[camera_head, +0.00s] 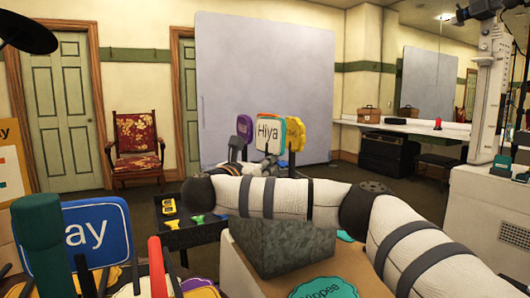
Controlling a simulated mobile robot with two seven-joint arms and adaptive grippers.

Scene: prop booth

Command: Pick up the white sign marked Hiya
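The white sign marked Hiya (269,133) stands upright near the middle of the head view, with a teal edge. A purple sign (244,129) is just left of it and a yellow one (296,134) just right. My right arm crosses the view from the right. My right gripper (266,161) appears small and dark just below the Hiya sign, partly hidden behind my own forearm. The sign's lower part is hidden there. I cannot tell whether the fingers touch it or are closed. My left gripper is not in view.
A blue sign (97,233) and other props crowd the lower left. A dark table (190,236) holds small yellow and green items. A grey block (285,247) and a teal sign (325,289) are below my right forearm. A grey panel (265,70) stands behind the signs.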

